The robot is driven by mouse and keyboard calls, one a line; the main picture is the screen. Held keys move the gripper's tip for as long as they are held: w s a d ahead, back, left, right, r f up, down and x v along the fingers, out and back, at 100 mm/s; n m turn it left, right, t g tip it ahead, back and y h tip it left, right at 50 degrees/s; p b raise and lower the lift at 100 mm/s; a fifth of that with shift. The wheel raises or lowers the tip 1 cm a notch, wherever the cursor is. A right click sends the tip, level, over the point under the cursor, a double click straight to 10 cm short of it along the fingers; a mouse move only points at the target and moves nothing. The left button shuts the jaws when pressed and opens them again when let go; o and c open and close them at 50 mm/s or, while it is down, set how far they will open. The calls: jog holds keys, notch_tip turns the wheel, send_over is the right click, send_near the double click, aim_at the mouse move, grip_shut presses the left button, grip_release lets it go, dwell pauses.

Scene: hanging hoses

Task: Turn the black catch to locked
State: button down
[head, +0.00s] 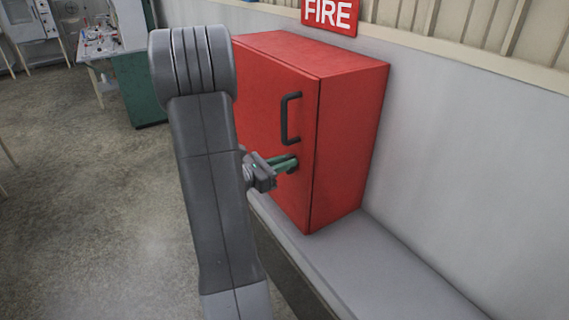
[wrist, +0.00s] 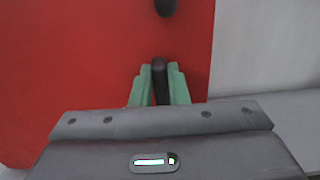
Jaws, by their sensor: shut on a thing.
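The black catch (wrist: 159,80) is on the red cabinet door, below the handle. In the wrist view it stands upright in the picture between the two green fingers of my gripper (wrist: 158,88), which are shut on it. In the head view my gripper (head: 284,164) reaches the door from the left, and the catch is mostly hidden by the fingers. The red cabinet (head: 345,140) stands with its door closed. The black door handle (head: 287,118) is above the catch; its lower end (wrist: 166,6) shows at the top of the wrist view.
The cabinet stands on a grey ledge (head: 400,270) along a pale wall (head: 480,150). A red FIRE sign (head: 329,14) hangs above it. A green-sided bench (head: 140,90) is at the back left. The floor (head: 90,220) to the left is clear.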

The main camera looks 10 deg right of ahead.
jog(key=shift+f+m+b, duration=0.2)
jog(key=shift+m+b, duration=0.1)
jog(key=shift+b, duration=0.1)
jog(key=m+b, duration=0.4)
jog(key=b, duration=0.4)
jog(key=s+f+m+b, duration=0.1)
jog(key=m+b, duration=0.4)
jog(key=b, duration=0.4)
jog(key=m+b, duration=0.5)
jog(key=b, duration=0.4)
jog(key=shift+s+d+f, duration=0.2)
jog(key=shift+d+f, duration=0.05)
jog(key=m+b, duration=0.2)
jog(key=b, duration=0.1)
jog(key=shift+b, duration=0.3)
jog(key=shift+m+b, duration=0.4)
jog(key=shift+m, duration=0.1)
jog(key=shift+r, duration=0.15)
jog(key=c, duration=1.4)
grip_release()
